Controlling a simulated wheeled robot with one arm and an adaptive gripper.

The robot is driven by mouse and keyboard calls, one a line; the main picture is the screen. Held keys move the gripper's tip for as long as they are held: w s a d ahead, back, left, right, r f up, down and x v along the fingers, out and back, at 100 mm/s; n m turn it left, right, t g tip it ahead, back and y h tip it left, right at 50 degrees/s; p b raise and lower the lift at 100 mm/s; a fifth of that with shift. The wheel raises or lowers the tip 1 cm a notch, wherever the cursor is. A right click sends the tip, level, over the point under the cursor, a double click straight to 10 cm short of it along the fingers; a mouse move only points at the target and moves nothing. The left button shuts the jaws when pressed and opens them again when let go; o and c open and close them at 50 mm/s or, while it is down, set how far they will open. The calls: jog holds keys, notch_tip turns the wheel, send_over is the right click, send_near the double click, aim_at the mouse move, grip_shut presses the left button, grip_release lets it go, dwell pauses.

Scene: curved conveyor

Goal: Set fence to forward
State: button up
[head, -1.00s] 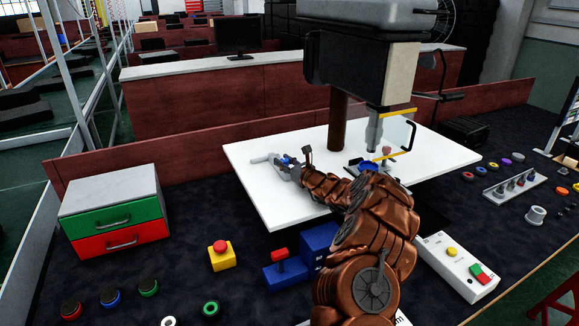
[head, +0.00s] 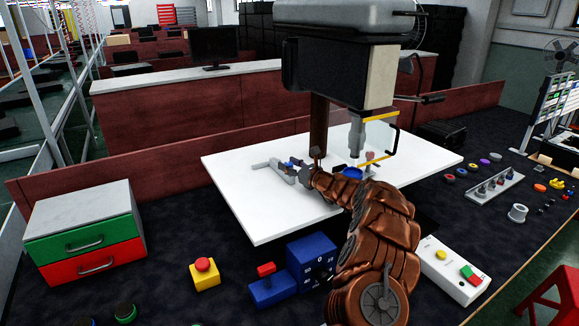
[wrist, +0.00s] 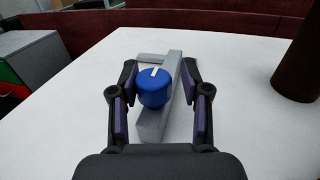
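The fence is a grey bar (wrist: 153,126) with a side piece and a round blue knob on it. It lies on the white table (head: 262,222); its grey end (head: 262,165) shows in the head view. The blue knob (wrist: 154,93) has a white mark on top. My gripper (wrist: 160,88) is open, with one finger on each side of the knob and a visible gap to it. I cannot tell whether the right finger touches the bar. My gripper (head: 298,168) shows small in the head view, at the fence.
A machine head (head: 335,75) hangs over the table on a brown column (head: 319,125), to the right of the fence. A yellow-edged guard (head: 381,116) stands by its spindle. A control box (head: 452,265) lies at front right. The table's left side is clear.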

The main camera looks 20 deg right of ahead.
jog(key=shift+o, duration=0.8)
jog(key=v, duration=1.2)
